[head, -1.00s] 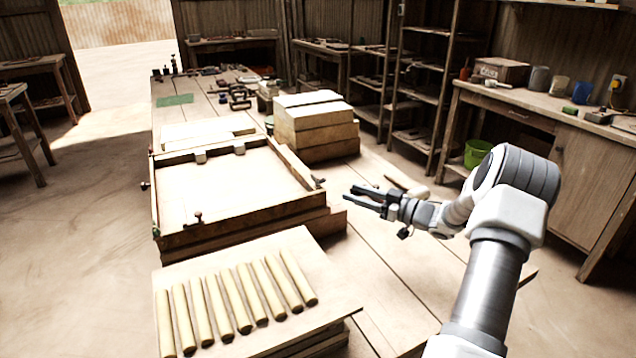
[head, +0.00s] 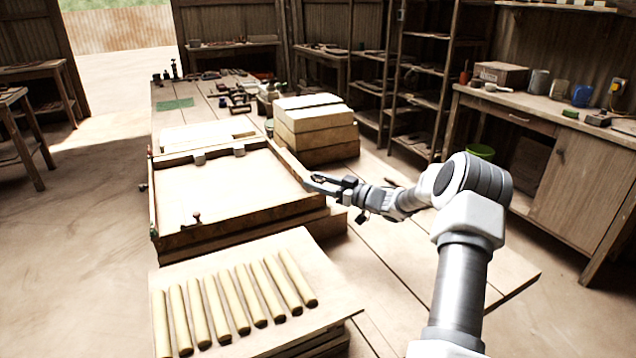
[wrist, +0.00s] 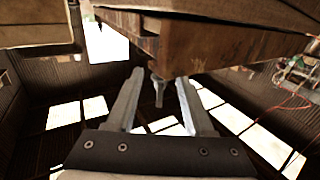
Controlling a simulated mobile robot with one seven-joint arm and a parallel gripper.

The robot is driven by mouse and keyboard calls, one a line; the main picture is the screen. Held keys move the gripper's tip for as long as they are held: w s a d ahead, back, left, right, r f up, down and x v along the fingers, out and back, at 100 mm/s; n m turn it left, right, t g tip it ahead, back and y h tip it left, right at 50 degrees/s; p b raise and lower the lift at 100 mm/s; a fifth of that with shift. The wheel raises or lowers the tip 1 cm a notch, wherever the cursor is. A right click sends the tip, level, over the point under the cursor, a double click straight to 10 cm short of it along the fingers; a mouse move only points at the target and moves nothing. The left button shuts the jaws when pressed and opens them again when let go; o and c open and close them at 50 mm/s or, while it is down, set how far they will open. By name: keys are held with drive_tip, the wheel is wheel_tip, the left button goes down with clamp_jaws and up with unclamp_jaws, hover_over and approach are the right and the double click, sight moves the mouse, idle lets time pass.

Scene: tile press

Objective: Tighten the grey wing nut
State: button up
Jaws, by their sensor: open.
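The press frame (head: 235,220) is a shallow wooden box on the table. My gripper (head: 310,181) is at its right front corner, with the fingers pointing at the corner. In the wrist view my gripper (wrist: 160,79) is open, and a small grey wing nut (wrist: 158,91) shows between the two fingers, below the wooden edge of the frame (wrist: 215,42). A gap shows on both sides of the wing nut. In the head view my gripper hides the wing nut.
A dark reddish fastener (head: 197,219) sits on the frame's front edge. A board with several pale rods (head: 240,295) lies in front. A stack of wooden blocks (head: 315,130) stands behind the corner. The tabletop to the right (head: 430,265) is clear.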

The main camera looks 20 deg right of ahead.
clamp_jaws()
drive_tip(key=shift+m+t+h, duration=0.3)
drive_tip(key=shift+h, duration=0.1)
drive_tip(key=shift+a+f+m+t+h+b, duration=0.15)
drive_tip(key=shift+m+t+h+b, duration=0.3)
drive_tip(key=shift+m+h+b, duration=0.6)
drive_tip(key=shift+d+f+m+t+h+b, duration=0.1)
drive_tip(key=shift+m+t+h+b, duration=0.45)
drive_tip(key=shift+h, duration=0.9)
drive_tip(key=m+h+b, duration=0.1)
drive_tip(key=h, duration=0.1)
drive_tip(key=shift+m+h+b, duration=0.3)
drive_tip(key=shift+m+b, duration=0.05)
drive_tip(key=shift+m, duration=0.05)
drive_tip(key=shift+r+m+h+b, duration=0.2)
drive_tip(key=shift+m+h+b, duration=0.1)
drive_tip(key=shift+h, duration=0.1)
unclamp_jaws()
